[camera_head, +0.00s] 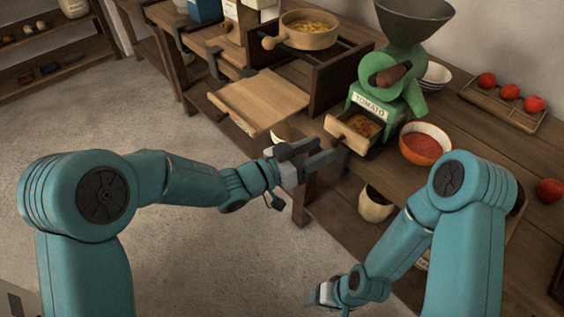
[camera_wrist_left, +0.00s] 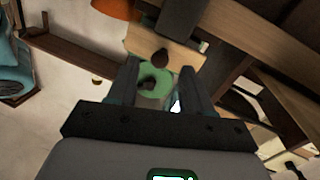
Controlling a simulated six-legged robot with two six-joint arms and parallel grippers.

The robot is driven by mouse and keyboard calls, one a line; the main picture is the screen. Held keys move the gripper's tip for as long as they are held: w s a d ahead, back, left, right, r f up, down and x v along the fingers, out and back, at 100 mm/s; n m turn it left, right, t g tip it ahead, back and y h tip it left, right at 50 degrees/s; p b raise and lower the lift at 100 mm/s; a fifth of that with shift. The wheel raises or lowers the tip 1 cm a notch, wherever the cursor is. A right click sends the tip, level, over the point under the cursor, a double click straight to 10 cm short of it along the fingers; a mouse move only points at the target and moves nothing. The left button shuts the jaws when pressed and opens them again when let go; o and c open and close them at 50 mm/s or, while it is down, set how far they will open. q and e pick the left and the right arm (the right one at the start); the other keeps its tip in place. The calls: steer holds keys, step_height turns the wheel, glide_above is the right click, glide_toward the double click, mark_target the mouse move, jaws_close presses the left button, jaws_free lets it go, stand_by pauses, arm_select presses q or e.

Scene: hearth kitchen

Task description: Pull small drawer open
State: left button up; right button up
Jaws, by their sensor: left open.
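The small drawer (camera_head: 345,131) is a pale wooden box in the base of the green tomato mill (camera_head: 387,95). It stands partly out, with brownish contents showing inside. My left gripper (camera_head: 330,152) is open and empty, just in front of the drawer. In the left wrist view, the drawer front (camera_wrist_left: 183,50) and its dark round knob (camera_wrist_left: 160,57) lie just beyond the gap between my left fingers (camera_wrist_left: 160,70). I cannot tell whether they touch the knob. My right gripper (camera_head: 320,296) is low at the bottom; its jaw state is unclear.
A red-filled bowl (camera_head: 424,144) stands right of the drawer. Tomatoes sit on a rack (camera_head: 500,108) at the back right. The floor at left is clear.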

arm_select(q)
steer(key=v, duration=1.3)
steer(key=a+f+n+y, duration=0.2)
steer(key=f+n+y, duration=0.15)
steer(key=f, duration=0.45)
steer(key=a+f+n+y, duration=0.2)
steer(key=f+n, duration=0.2)
steer(key=f, duration=0.4)
steer(key=s+a+f+n+g+y, duration=0.3)
steer(key=s+a+f+n+y, duration=0.15)
steer(key=s+f, duration=0.65)
steer(key=s+a+f+g+y, duration=0.2)
steer(key=s+f+g, duration=0.3)
steer(key=s, duration=0.3)
step_height(320, 180, up, 12)
steer(key=p, duration=1.2)
steer(key=shift+w+r, duration=0.2)
steer(key=shift+w, duration=0.15)
